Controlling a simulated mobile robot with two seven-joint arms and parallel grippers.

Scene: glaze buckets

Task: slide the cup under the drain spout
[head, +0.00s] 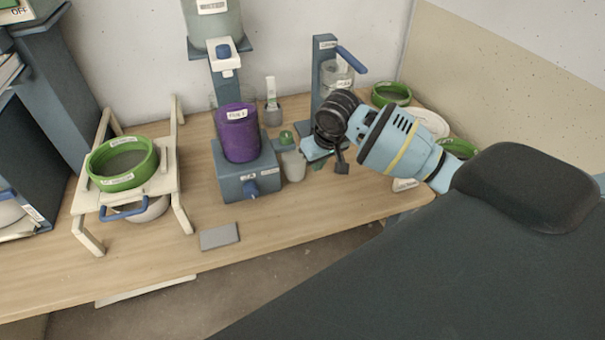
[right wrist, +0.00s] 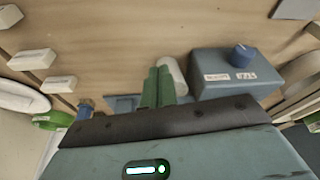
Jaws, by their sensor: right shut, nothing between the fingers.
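A pale grey cup-like vessel (head: 293,166) stands on the bench right beside the blue-grey base (head: 230,186) that carries the purple vessel (head: 239,135). A blue knob (head: 250,187) sits on the front of that base; I cannot clearly make out a spout. My right gripper (head: 317,164) is just right of the pale cup, largely hidden by its wrist. In the right wrist view its green fingers (right wrist: 157,75) are shut together and empty. The pale cup (right wrist: 176,72) shows close beside them; whether they touch it, I cannot tell. My left gripper is not in view.
A cream rack (head: 168,186) holding a green-rimmed sieve (head: 123,164) stands at the left. A grey plate (head: 219,237) lies near the front edge. A blue stand (head: 323,75) with a clear jar is behind my right arm. Bare bench lies between rack and base.

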